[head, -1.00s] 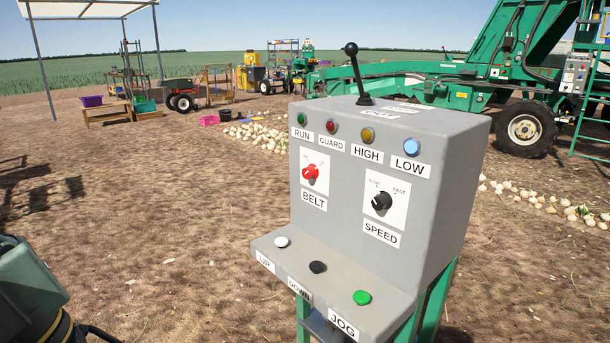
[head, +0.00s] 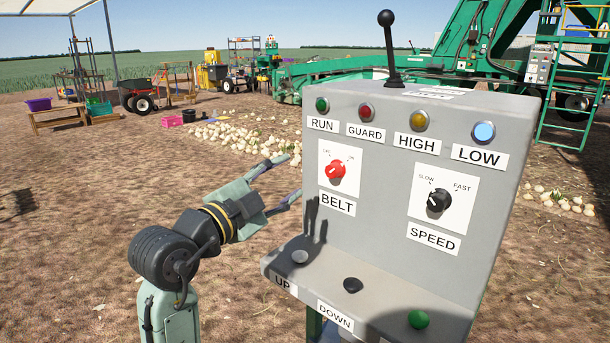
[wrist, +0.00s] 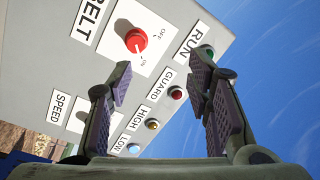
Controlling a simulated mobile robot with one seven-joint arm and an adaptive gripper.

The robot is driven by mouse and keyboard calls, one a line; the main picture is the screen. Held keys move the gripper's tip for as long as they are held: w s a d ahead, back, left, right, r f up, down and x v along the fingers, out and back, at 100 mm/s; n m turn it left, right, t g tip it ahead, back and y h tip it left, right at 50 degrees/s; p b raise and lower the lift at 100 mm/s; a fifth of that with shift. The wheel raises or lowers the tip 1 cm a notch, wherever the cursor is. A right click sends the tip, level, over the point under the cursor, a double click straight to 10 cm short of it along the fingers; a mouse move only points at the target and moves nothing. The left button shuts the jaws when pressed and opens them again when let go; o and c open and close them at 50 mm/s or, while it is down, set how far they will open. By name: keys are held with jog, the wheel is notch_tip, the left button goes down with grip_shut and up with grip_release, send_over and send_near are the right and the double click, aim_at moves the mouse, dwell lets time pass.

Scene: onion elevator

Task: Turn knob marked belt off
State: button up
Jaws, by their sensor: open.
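The red BELT knob (head: 336,170) sits on a white plate on the upper left of the grey control box's front (head: 385,215), with OFF at its upper left and ON at its upper right. Its pointer seems to be toward ON. In the wrist view the red knob (wrist: 137,40) is above and slightly left of the space between my fingers. My gripper (head: 290,178) is open and empty, left of the knob and apart from it. Its two fingers also show in the wrist view (wrist: 158,75).
A black SPEED knob (head: 439,201) is right of BELT. RUN, GUARD, HIGH and LOW lamps line the top; the LOW lamp (head: 484,132) looks pale blue. A black-ended lever (head: 388,50) stands on top. UP, DOWN and green (head: 419,319) buttons are on the lower ledge.

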aim_at(330, 172)
jog(key=shift+m+g+h, duration=0.5)
jog(key=shift+m+g, duration=0.3)
jog(key=p+x, duration=0.1)
jog(key=x, duration=0.2)
jog(key=f+p+x, duration=0.1)
jog(key=x, duration=0.3)
jog(key=d+p+x, duration=0.1)
jog(key=x, duration=0.2)
jog(key=shift+s+d+f, duration=0.15)
jog(key=shift+d+f, duration=0.05)
jog(key=shift+f, duration=0.15)
jog(key=shift+w+d+f, duration=0.1)
jog(key=shift+w+d, duration=0.25)
jog(key=shift+w, duration=0.2)
jog(key=shift+c, duration=0.3)
grip_shut()
